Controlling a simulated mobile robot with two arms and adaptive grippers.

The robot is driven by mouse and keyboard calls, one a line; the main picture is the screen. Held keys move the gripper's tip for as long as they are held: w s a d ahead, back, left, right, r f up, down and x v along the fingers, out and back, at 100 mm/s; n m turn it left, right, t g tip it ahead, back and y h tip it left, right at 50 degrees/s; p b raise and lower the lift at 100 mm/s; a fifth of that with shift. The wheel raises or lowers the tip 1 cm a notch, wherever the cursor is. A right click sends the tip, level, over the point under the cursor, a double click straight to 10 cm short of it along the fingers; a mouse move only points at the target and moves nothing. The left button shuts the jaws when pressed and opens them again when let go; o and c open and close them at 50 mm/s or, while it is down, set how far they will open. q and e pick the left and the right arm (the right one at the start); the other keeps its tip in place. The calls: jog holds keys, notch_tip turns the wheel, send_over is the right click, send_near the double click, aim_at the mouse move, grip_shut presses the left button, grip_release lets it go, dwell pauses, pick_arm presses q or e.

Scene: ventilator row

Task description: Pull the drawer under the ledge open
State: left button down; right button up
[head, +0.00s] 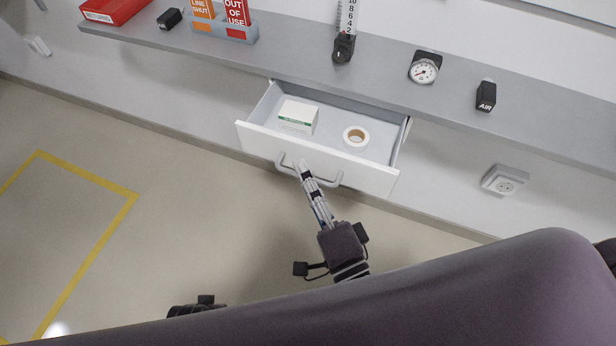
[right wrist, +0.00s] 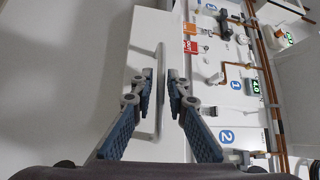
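The drawer (head: 258,138) under the ledge stands well open, its white front pulled out from below the grey ledge. Inside lie a white box with a green stripe (head: 298,117) and a roll of tape (head: 356,137). A grey bar handle (head: 326,180) runs along the drawer front. My right gripper (head: 301,168) is at the left part of this handle. In the right wrist view, the handle bar (right wrist: 160,100) runs between the two fingers of the right gripper (right wrist: 161,75), which are closed about it. My left gripper's fingers do not show.
The grey ledge (head: 290,55) carries a red box (head: 113,10), a holder with orange and red signs (head: 222,27), a gauge (head: 424,70) and a black block marked AIR (head: 486,96). A wall socket (head: 505,181) is at right. The floor before the drawer is clear.

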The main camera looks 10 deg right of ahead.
jog(key=v, duration=1.2)
jog(key=shift+f, duration=0.15)
